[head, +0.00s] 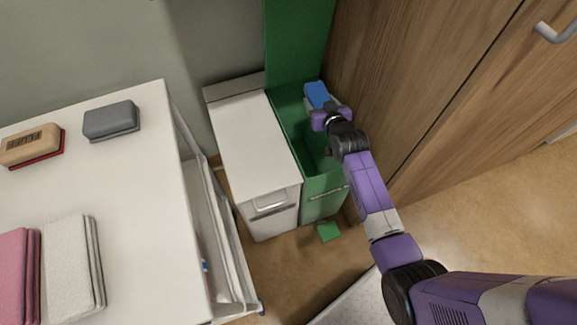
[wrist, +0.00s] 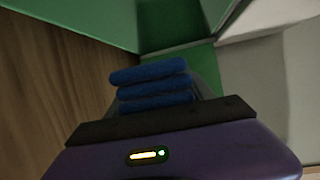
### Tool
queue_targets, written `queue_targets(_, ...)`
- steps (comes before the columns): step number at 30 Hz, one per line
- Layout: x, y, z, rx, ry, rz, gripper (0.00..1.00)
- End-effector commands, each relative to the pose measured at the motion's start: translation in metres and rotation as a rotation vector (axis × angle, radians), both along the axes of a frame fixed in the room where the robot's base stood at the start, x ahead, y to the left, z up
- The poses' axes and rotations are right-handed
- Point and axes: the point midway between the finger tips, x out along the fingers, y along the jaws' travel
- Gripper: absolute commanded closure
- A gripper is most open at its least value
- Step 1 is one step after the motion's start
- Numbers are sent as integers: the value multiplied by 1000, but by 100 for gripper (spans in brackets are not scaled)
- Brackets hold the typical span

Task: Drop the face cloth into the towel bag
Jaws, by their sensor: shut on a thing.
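A blue folded cloth (head: 317,94) is held in my gripper (head: 324,108), over the open green bin. In the wrist view the cloth (wrist: 152,84) shows as stacked blue folds just beyond the dark gripper edge; the fingers are mostly hidden there. The green bin (head: 322,184) stands between a white bin and a wooden cabinet, its green lid (head: 298,38) raised behind it. Its inside is only partly visible, behind my arm. No label shows which container is the towel bag. The cloth appears above the bin's opening, towards its back; its exact height is unclear.
The white bin (head: 250,150) is closed. A white hanging holder (head: 213,235) is beside the white table (head: 148,190). The table bears a grey block (head: 111,120), a tan block (head: 30,144), and pink (head: 14,275) and white (head: 70,265) folded cloths. The wooden cabinet (head: 420,80) is close right.

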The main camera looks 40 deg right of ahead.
Motion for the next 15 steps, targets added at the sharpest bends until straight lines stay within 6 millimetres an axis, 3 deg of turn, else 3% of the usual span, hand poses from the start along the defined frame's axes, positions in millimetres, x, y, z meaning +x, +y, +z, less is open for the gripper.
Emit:
queue_targets(8,0,-2,-18,0,0,-3,78)
queue_targets(15,0,-2,-46,0,0,-3,78)
